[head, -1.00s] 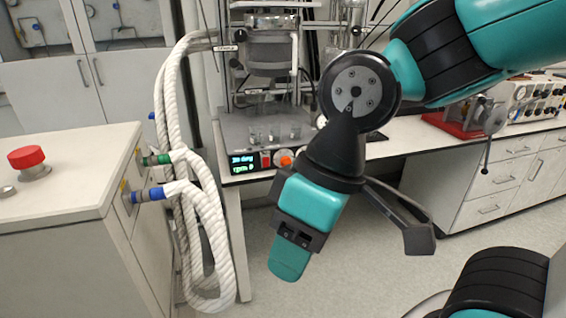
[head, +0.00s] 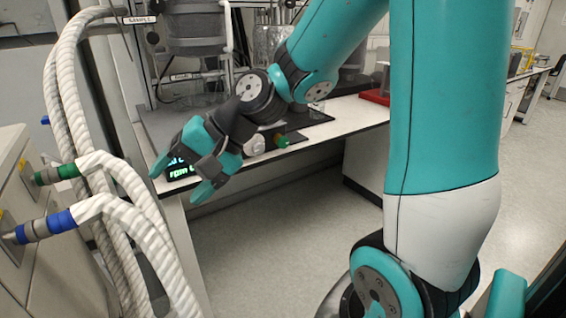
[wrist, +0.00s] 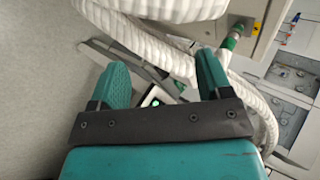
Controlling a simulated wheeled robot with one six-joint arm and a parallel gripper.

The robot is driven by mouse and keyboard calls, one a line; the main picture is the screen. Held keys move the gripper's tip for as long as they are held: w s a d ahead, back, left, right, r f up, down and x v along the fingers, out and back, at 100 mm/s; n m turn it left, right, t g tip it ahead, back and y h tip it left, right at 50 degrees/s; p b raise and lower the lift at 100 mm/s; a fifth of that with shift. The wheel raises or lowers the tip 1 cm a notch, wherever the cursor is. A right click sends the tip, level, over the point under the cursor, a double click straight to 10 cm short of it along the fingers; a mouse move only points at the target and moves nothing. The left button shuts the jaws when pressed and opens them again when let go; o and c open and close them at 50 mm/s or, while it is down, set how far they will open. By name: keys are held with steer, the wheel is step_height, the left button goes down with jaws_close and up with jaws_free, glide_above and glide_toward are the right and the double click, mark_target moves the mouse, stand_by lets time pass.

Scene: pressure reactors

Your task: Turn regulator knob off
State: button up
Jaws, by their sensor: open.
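The reactor's control panel has a lit display (head: 180,168) with green text at the bench's front edge. A round whitish knob (head: 255,145) and a small green and orange part (head: 281,141) show to its right. I cannot tell which one is the regulator knob. My gripper (head: 180,180) is open and empty, in front of the display and left of the knob. It partly covers the panel. In the wrist view my gripper (wrist: 161,65) has its fingers apart, with a small piece of the lit panel (wrist: 157,97) between them. No knob is clear there.
Thick white hoses (head: 82,140) with green and blue couplings hang close to the left of my gripper. They join a white cabinet (head: 35,260) at the left. A white bench (head: 345,118) runs right. The floor below it is clear.

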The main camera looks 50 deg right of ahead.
steer(key=w+d+f+m+t+h+b, duration=0.1)
steer(key=w+d+f+m+t+b, duration=0.25)
steer(key=d+m, duration=0.3)
steer(key=w+d+f+m+t+h+b, duration=0.1)
steer(key=w+d+f+m+t+b, duration=0.15)
steer(key=d+f+m, duration=0.4)
steer(key=w+d+f+m+t+h+b, duration=0.1)
steer(key=w+d+f+m+t+b, duration=0.2)
steer(key=d, duration=0.6)
steer(key=s+d+f+m+t+h+b, duration=0.25)
steer(key=d+m+h, duration=0.25)
steer(key=d+m, duration=0.6)
steer(key=m+t+h+p, duration=0.1)
steer(key=m+h+p, duration=0.3)
steer(key=m+p, duration=0.15)
glide_toward(285, 144)
steer(key=shift+n, duration=0.25)
steer(key=p+x, duration=0.2)
steer(key=x, duration=0.8)
steer(key=shift+w+f+p, duration=0.1)
steer(key=shift+w+p, duration=0.05)
steer(key=shift+p, duration=0.2)
steer(key=c, duration=0.9)
